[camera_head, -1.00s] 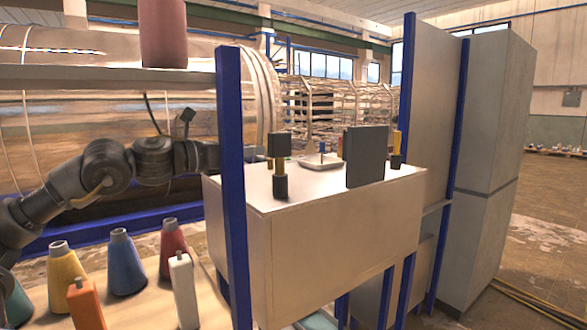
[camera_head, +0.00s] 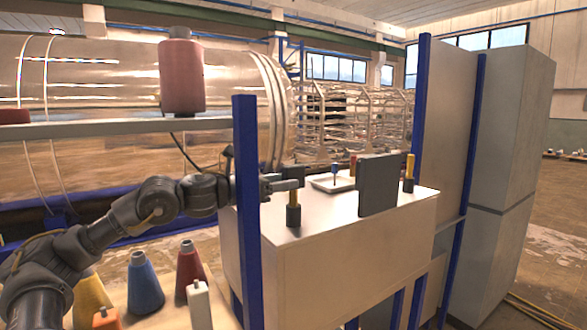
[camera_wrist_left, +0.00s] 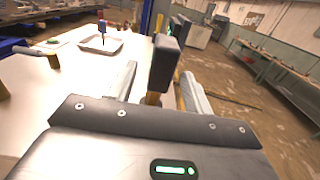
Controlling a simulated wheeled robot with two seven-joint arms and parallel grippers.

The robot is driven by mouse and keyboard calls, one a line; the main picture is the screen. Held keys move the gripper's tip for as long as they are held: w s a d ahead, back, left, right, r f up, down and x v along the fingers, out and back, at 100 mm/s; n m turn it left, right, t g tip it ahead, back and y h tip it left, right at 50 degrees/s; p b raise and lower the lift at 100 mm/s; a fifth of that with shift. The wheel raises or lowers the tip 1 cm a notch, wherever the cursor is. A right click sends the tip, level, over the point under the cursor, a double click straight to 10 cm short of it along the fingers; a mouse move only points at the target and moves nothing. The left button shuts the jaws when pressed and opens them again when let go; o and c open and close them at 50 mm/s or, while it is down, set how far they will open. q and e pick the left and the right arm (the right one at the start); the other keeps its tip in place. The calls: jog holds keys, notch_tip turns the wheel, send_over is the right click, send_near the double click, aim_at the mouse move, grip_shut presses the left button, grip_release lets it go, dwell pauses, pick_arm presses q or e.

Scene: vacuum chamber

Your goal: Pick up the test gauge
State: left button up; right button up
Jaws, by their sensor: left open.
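What I take to be the test gauge is a dark block (camera_head: 292,174) standing over a black cylindrical base (camera_head: 293,214) at the near left of the white bench top. In the left wrist view its dark head (camera_wrist_left: 165,62) stands upright over a gold stem. My left gripper (camera_head: 286,184) reaches in from the left behind the blue post, at the height of the block. In the wrist view the left gripper (camera_wrist_left: 161,90) is open, its pale fingers on either side of the block; I cannot tell whether they touch it. My right gripper is not in view.
A blue post (camera_head: 246,200) stands close beside my left arm. On the bench are a shallow tray (camera_head: 330,185), a dark upright panel (camera_head: 378,185) and a yellow-topped piece (camera_head: 409,172). A red bottle (camera_head: 182,78) stands on the shelf; coloured cones (camera_head: 145,283) stand below.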

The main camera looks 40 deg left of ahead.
aim_at(300, 179)
pick_arm(q)
jog(key=shift+w+d, duration=0.2)
jog(key=p+x, duration=0.4)
jog(key=shift+w+a+r, duration=0.1)
jog(key=shift+w, duration=0.15)
jog(key=shift+w+d+p, duration=0.2)
jog(key=shift+w+p, duration=0.15)
jog(key=shift+w, duration=0.1)
jog(key=shift+s, duration=0.1)
jog(key=shift+c, duration=0.8)
grip_shut()
